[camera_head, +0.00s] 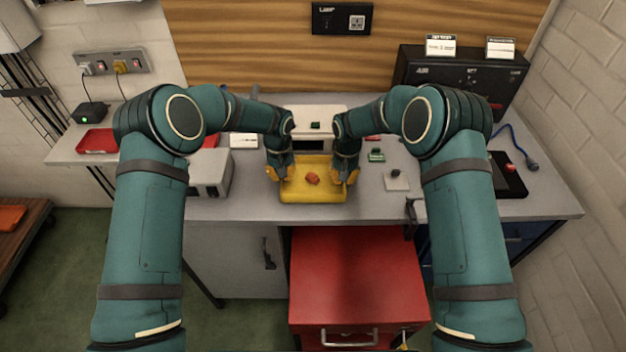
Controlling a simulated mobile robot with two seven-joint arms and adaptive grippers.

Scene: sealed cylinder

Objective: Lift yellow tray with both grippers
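The yellow tray (312,196) is on or just above the grey workbench, near its front middle; I cannot tell whether its underside touches the bench. An orange-red lump (312,178) lies in it. My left gripper (276,174) is at the tray's left edge and my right gripper (349,176) is at its right edge, both pointing down with orange fingertips. The fingers overlap the tray's side walls, but they are too small to tell whether they are closed on them.
The workbench (480,206) carries a white box (209,172) on the left and a small plate with a knob (396,180) right of the tray. A black unit (465,75) stands at the back right. A red cabinet (357,270) is below the front edge.

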